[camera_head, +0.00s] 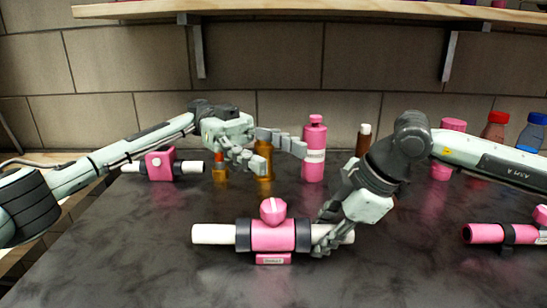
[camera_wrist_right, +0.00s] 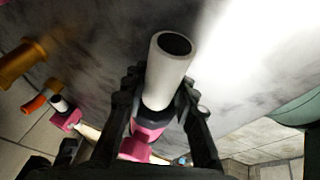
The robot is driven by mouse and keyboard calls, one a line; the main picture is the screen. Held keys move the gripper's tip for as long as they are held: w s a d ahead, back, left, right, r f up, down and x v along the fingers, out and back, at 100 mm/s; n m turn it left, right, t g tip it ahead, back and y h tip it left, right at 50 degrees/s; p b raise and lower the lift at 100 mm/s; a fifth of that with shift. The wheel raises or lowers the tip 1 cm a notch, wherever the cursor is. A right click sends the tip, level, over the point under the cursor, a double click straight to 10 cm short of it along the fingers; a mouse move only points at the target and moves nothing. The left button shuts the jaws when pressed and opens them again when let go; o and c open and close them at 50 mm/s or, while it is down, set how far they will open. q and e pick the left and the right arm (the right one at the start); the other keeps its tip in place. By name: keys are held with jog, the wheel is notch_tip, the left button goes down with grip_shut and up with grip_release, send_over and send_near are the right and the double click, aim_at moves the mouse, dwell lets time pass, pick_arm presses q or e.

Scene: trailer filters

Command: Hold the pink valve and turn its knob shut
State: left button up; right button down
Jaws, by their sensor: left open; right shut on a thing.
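The pink valve (camera_head: 273,236) lies on the dark table in front of me, with black collars, white pipe ends and a small label at its base. Its round pink knob (camera_head: 273,210) sits on top, with a pale mark on it. My right gripper (camera_head: 323,238) is shut on the valve's right pipe end. In the right wrist view the white pipe (camera_wrist_right: 170,75) lies between the two dark fingers, with the pink body partly hidden behind. My left gripper (camera_head: 284,157) is open and empty, above and behind the valve, its fingers spread toward the right, apart from the knob.
A second pink valve (camera_head: 160,164) stands at the back left under my left arm; another (camera_head: 495,233) lies at the right edge. A pink bottle (camera_head: 314,152) and an amber bottle (camera_head: 264,164) stand close behind my left gripper. A wooden shelf (camera_head: 330,8) is above. The front table is clear.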

aim_at(263, 211)
pick_arm(q)
jog(key=shift+d+f+h, duration=0.1)
jog(key=shift+f+h, duration=0.2)
jog(key=shift+h, duration=0.8)
jog(key=shift+n+t+h, duration=0.3)
jog(key=shift+h, duration=0.7)
jog(key=a+f+n+t, duration=0.1)
jog(key=a+n+t, duration=0.2)
jog(key=n+t, duration=0.2)
jog(key=a+f+n+t+h, duration=0.1)
jog(key=a+n+t, duration=0.3)
jog(key=t, duration=0.8)
jog(key=s+a+f+n+t+h, duration=0.1)
jog(key=a+f+n+t, duration=0.1)
jog(key=a+n+t, duration=0.2)
jog(key=shift+n+t, duration=1.8)
jog(key=shift+t, duration=0.6)
jog(key=s+d+f+g+y, duration=0.1)
jog(key=s+d+f+y, duration=0.1)
jog(key=s+f+y, duration=0.4)
jog(key=shift+n+h, duration=0.4)
jog(key=shift+h, duration=0.4)
jog(key=x, duration=0.7)
jog(key=r+x, duration=0.1)
jog(key=x, duration=0.3)
jog(key=shift+s+d+r, duration=0.1)
jog(key=shift+s+d, duration=0.05)
jog(key=shift+d, duration=0.05)
